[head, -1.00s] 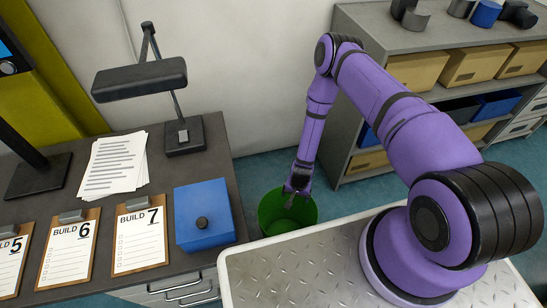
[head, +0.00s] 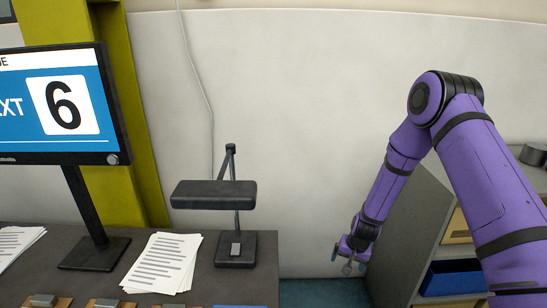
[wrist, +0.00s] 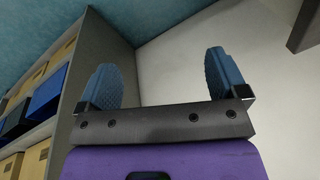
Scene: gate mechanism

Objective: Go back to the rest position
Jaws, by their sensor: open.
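My gripper (head: 350,256) hangs at the end of my purple arm in the head view, in front of the white wall and left of the grey shelf unit. In the wrist view my gripper (wrist: 160,82) shows two blue ridged fingers wide apart with nothing between them. The gripper is open and empty and touches nothing that I can see.
The grey shelf unit (head: 402,235) stands at the right with cardboard and blue bins (head: 453,277). A dark desk at the left holds a monitor (head: 62,105) reading 6, a paper stack (head: 163,263) and a black lamp (head: 213,194). Blue floor (head: 325,292) lies between desk and shelf.

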